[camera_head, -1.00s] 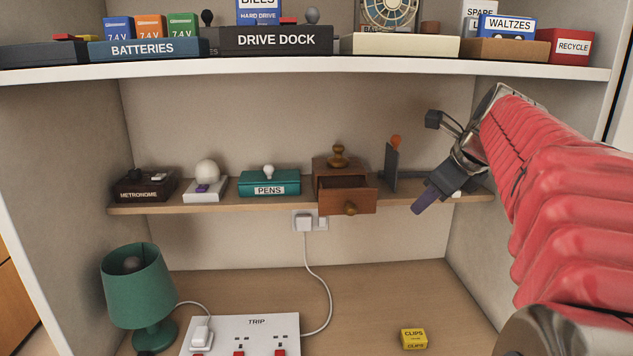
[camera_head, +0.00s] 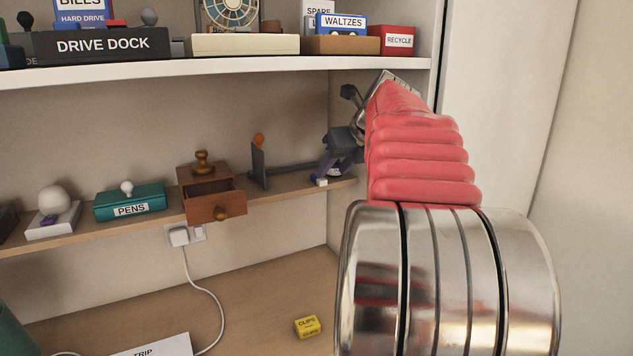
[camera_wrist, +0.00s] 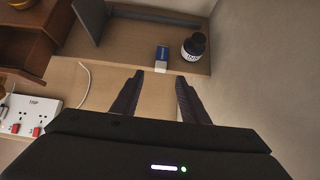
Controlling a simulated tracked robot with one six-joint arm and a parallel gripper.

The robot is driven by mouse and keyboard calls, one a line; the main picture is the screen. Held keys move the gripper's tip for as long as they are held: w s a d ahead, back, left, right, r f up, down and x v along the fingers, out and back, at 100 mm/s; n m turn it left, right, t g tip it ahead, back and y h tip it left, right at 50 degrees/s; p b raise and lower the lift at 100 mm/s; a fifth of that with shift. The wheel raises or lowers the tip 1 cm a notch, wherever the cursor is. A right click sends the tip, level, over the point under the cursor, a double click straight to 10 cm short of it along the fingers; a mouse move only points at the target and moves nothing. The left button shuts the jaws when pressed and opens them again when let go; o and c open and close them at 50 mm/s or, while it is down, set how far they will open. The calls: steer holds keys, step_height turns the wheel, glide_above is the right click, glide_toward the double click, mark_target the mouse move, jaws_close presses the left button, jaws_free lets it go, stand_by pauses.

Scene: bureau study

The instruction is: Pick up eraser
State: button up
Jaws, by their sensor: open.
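A small blue-and-white block, which looks like the eraser (camera_wrist: 162,56), lies on the middle shelf near its front edge in the wrist view. Its white end also shows in the head view (camera_head: 321,182), at the right end of the shelf. My gripper (camera_wrist: 160,77) is open and empty. In the wrist view its two dark fingers point toward the block, which lies beyond the fingertips and roughly in line with the gap between them. In the head view the gripper (camera_head: 342,155) is partly hidden by my red arm and is close to the block.
A dark bottle with a white label (camera_wrist: 194,46) stands just right of the block, near the side wall. A dark upright bookend-like plate (camera_wrist: 88,18) and a wooden box with an open drawer (camera_head: 212,200) are to the left. The upper shelf (camera_head: 240,66) overhangs.

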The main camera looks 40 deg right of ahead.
mark_target(324, 180)
steer(key=shift+w+f, duration=0.25)
steer(key=shift+d, duration=0.1)
steer(key=shift+x, duration=2.6)
steer(key=shift+c, duration=0.5)
jaws_close()
